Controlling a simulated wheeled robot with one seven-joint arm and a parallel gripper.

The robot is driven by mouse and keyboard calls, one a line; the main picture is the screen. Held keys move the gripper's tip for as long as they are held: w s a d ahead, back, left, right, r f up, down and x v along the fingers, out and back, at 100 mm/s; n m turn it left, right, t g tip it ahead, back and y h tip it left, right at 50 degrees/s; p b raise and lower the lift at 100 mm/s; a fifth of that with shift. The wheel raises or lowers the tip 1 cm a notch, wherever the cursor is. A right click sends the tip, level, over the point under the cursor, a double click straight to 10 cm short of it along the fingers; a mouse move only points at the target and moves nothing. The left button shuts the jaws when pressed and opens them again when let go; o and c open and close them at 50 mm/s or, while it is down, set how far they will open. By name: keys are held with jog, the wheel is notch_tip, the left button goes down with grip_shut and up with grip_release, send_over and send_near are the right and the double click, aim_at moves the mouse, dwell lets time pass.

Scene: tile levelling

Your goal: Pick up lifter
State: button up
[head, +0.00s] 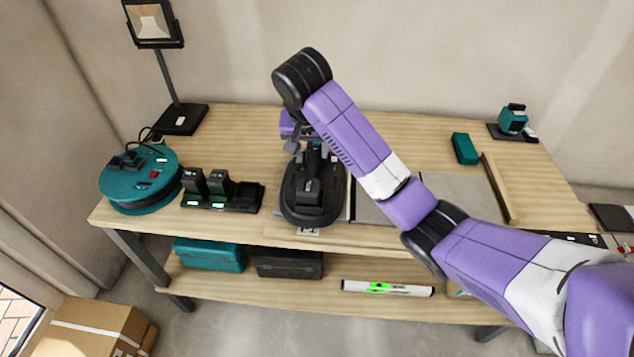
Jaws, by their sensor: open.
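The lifter (311,207) is a black, oval-based tool with a raised body and handle. It stands on the wooden workbench (258,140), left of the grey tiles. My gripper (306,148) is at the far end of the lifter, just above or beside its handle. It is open. My wrist and purple arm hide part of the gripper, so I cannot tell whether the fingers touch the lifter or stand around its handle.
A teal cable reel (140,195), a battery charger (222,193) and a work lamp (180,119) stand on the left. Grey tiles (458,192), a teal block (465,148) and a laser level (513,121) are on the right. A spirit level (388,288) lies on the lower shelf.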

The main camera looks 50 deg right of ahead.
aim_at(314, 160)
jog(key=x, duration=0.2)
jog(key=shift+d+f, duration=0.1)
jog(key=shift+f, duration=0.2)
jog(key=shift+d+x, duration=0.2)
jog(key=shift+x, duration=2.35)
grip_shut()
jog(key=shift+w+r, duration=0.1)
jog(key=shift+r, duration=0.05)
